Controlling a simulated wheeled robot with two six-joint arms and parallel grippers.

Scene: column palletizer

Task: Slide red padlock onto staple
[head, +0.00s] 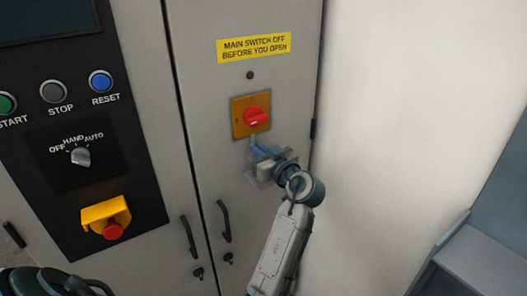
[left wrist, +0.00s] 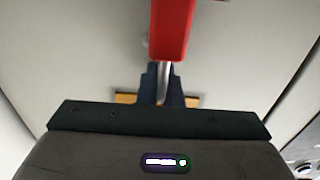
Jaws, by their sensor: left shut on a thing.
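The red padlock (left wrist: 172,32) shows in the left wrist view, with its pale metal shackle (left wrist: 164,80) running between the dark fingers. The switch's yellow plate (head: 238,124) also shows behind the fingers in the left wrist view (left wrist: 125,98). I cannot make out the staple or whether the shackle touches it. My right gripper is not in view.
The grey cabinet door (head: 200,85) carries a yellow warning label (head: 254,47) above the switch and a dark handle (head: 224,221) below. A black control panel (head: 105,160) with an emergency stop (head: 112,231) is at left. A pale wall (head: 410,110) is at right.

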